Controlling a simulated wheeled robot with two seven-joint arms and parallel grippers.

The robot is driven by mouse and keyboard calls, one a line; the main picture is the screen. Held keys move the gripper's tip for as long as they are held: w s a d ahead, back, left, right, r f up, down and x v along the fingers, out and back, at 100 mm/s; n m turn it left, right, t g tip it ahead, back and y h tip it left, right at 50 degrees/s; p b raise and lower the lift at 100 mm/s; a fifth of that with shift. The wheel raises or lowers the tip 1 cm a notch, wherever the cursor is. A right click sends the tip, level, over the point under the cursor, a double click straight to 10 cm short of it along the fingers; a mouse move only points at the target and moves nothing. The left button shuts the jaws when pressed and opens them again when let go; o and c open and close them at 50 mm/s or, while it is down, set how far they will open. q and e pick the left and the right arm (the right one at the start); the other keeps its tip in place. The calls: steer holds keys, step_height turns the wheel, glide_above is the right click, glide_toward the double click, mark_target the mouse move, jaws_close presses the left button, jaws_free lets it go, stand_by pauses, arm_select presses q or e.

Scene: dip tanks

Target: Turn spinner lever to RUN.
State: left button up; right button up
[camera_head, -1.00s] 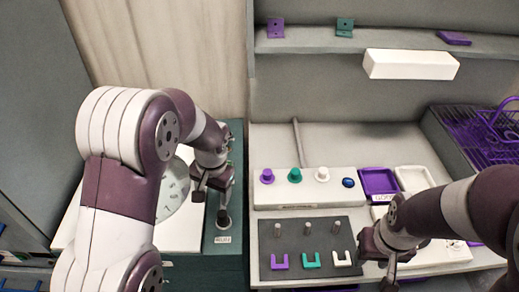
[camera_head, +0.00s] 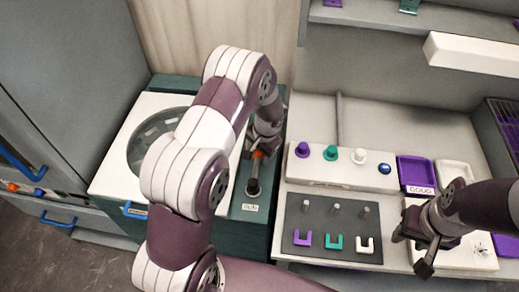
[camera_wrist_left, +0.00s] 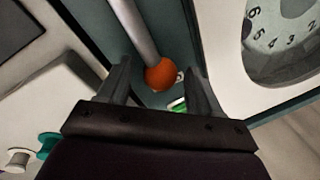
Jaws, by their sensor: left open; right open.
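The spinner (camera_head: 110,185) is a teal machine with a white top and a round window, at the left in the head view. Its lever (camera_head: 253,186) stands on the teal strip right of the window, above a small label that looks like RUN. The lever's orange ball knob (camera_head: 258,154) is partly hidden by my left gripper (camera_head: 262,146). In the left wrist view the knob (camera_wrist_left: 160,75) sits between the open fingers of my left gripper (camera_wrist_left: 160,78), with the grey shaft (camera_wrist_left: 133,28) running up and left. A green mark (camera_wrist_left: 178,105) shows near the knob. My right gripper (camera_head: 425,252) is open and empty over the right bench.
A white block with purple, green and white knobs and a blue button (camera_head: 384,168) stands on the bench. A dark pegboard (camera_head: 325,220) with several U-shaped pieces lies in front. A purple tray (camera_head: 400,180) and white trays are to its right. A shelf hangs above.

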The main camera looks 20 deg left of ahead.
arm_select(q)
steer(key=shift+s, duration=0.15)
steer(key=shift+w, duration=0.2)
steer(key=c, duration=0.4)
steer(key=shift+f, duration=0.1)
jaws_close()
